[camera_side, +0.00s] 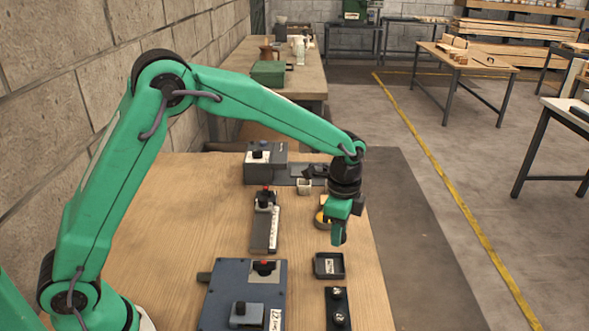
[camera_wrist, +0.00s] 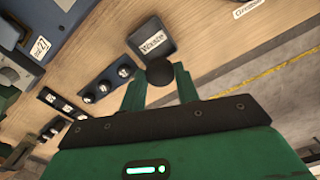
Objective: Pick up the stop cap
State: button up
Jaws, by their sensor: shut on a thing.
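The stop cap, a dark round piece (camera_wrist: 160,72), sits between my fingertips in the wrist view. My gripper (camera_wrist: 160,82) is shut on it, with one green finger on each side. In the side view my gripper (camera_side: 338,238) points down above the right part of the wooden table. The cap cannot be made out there. A small dark tray with a white label (camera_side: 328,266) lies just in front of my gripper. It also shows beyond the cap in the wrist view (camera_wrist: 139,33), and the cap overlaps its edge in the picture.
A strip with two dark knobs (camera_side: 337,309) lies in front of the tray. A blue-grey control box (camera_side: 217,300) stands to the left. A narrow switch unit (camera_side: 263,237) and a grey box (camera_side: 280,153) stand further back. A yellow round thing (camera_side: 320,217) is partly behind my gripper.

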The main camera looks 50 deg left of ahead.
jog(key=shift+s+d+r, duration=0.95)
jog(key=shift+s+d, duration=0.1)
jog(key=shift+d, duration=0.2)
notch_tip(320, 180, up, 2)
jog(key=n, duration=0.6)
send_over(263, 198)
jog(key=shift+f, duration=0.2)
jog(key=shift+f, duration=2.95)
jog(key=shift+f, duration=0.2)
